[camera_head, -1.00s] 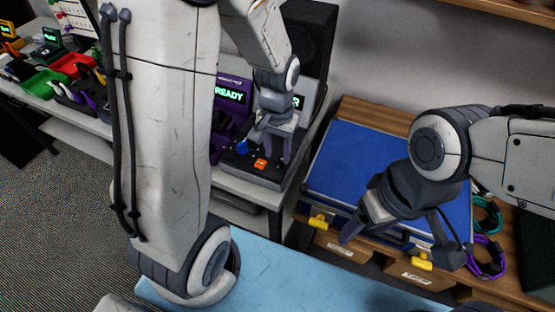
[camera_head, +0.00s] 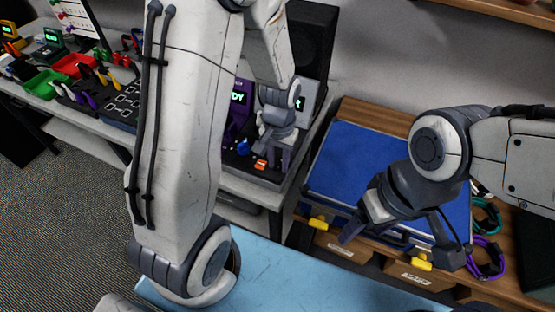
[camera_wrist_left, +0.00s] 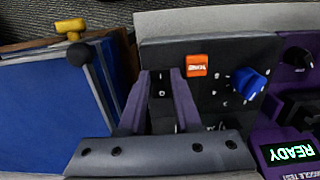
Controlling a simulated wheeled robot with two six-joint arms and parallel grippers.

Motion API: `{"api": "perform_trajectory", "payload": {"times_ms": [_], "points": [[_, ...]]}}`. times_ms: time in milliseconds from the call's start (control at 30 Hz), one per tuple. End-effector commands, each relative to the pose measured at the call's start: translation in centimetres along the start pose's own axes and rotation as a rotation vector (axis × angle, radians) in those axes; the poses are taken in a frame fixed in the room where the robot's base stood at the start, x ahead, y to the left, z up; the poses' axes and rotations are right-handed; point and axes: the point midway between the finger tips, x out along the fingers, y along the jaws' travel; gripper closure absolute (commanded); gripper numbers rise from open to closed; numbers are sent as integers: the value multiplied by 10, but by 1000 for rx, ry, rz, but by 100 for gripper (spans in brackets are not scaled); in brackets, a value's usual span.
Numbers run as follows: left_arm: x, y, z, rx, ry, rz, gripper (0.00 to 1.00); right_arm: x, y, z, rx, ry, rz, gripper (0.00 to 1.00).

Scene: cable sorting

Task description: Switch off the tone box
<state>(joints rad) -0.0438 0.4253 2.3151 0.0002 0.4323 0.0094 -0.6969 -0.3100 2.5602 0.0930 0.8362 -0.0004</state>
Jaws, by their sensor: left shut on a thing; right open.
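The tone box (camera_head: 228,160) is a dark panel with an orange part (camera_wrist_left: 197,66) with white lettering and a blue knob (camera_wrist_left: 248,83). In the head view the orange part (camera_head: 261,164) and knob (camera_head: 242,147) show beside my left gripper (camera_head: 273,160). My left gripper reaches down onto the panel. In the left wrist view its two fingers (camera_wrist_left: 163,76) stand close together, left of the orange part, with small white marks between them. It is shut on a small part of the panel, mostly hidden by the fingers. My right gripper (camera_head: 398,248) is open and empty above the blue case's front edge.
A purple device with a green READY screen (camera_wrist_left: 291,153) stands beside the tone box. A blue case (camera_head: 350,165) with yellow latches (camera_head: 318,224) lies on a wooden unit to the right. A dark speaker (camera_head: 312,45) stands behind. Coloured trays (camera_head: 42,84) sit on the far left bench.

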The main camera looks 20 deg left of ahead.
Motion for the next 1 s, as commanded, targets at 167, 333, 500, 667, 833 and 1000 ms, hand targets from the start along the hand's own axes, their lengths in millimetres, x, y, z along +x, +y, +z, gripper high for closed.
{"api": "perform_trajectory", "payload": {"times_ms": [167, 333, 500, 667, 833, 1000], "points": [[-8, 0, -4, 0, -117, 0, 100, -30, -2, -2, 0, 0, 0, 29], [-6, 0, -7, 0, -204, 0, 100, -41, -3, -2, 0, 0, 0, 29], [-4, 0, -8, 0, -229, 0, 100, -42, -3, -2, 1, 0, 0, 29], [-4, 0, -8, 0, -228, 0, 100, -41, -3, -2, 1, 0, 0, 29], [-4, 0, -8, 0, -227, 0, 55, -41, -3, -2, 0, 0, 0, 29], [-3, 0, -7, 0, -228, 0, 55, -41, -3, -2, 0, 0, 0, 29]]}}
